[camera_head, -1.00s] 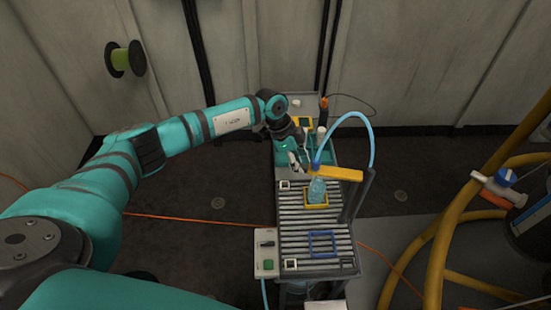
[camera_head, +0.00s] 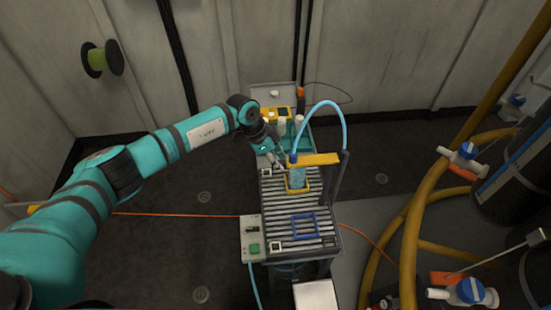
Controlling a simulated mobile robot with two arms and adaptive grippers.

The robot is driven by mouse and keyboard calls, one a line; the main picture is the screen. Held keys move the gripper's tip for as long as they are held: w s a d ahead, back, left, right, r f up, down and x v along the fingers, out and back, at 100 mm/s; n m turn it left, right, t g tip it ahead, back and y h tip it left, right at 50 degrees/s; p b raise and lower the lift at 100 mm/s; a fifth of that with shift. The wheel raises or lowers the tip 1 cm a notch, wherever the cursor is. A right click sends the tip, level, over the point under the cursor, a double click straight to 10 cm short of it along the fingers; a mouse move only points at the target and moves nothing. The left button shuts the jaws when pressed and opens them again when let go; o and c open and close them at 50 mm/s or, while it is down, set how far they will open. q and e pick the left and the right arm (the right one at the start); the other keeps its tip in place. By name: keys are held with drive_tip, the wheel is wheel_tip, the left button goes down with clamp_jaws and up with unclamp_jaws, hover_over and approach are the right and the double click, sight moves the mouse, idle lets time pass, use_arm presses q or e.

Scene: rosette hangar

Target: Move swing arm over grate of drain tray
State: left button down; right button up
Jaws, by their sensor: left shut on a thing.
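The swing arm (camera_head: 318,159) is a yellow bar reaching left from a dark upright post, with a light blue hose arching to a nozzle at its left end. My left gripper (camera_head: 282,163) is at that left end, shut on it as far as I can tell; the contact is small and partly hidden. Below the bar a clear bluish bottle (camera_head: 297,178) stands in a yellow square frame on a bench of parallel metal bars (camera_head: 285,207). I cannot tell surely which part is the drain tray's grate. My right gripper is not in view.
A blue square frame (camera_head: 303,225) lies empty on the bars towards the front. A control box (camera_head: 252,238) with a green button is at the bench's left front. A teal tray (camera_head: 304,136) is behind. Yellow pipes (camera_head: 412,235) and valves stand at the right.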

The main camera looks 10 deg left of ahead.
use_arm(q)
drive_tip(key=c, duration=1.3)
unclamp_jaws()
drive_tip(key=shift+c, duration=0.2)
drive_tip(key=shift+o, duration=0.9)
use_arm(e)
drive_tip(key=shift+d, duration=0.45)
use_arm(q)
drive_tip(key=v, duration=1.2)
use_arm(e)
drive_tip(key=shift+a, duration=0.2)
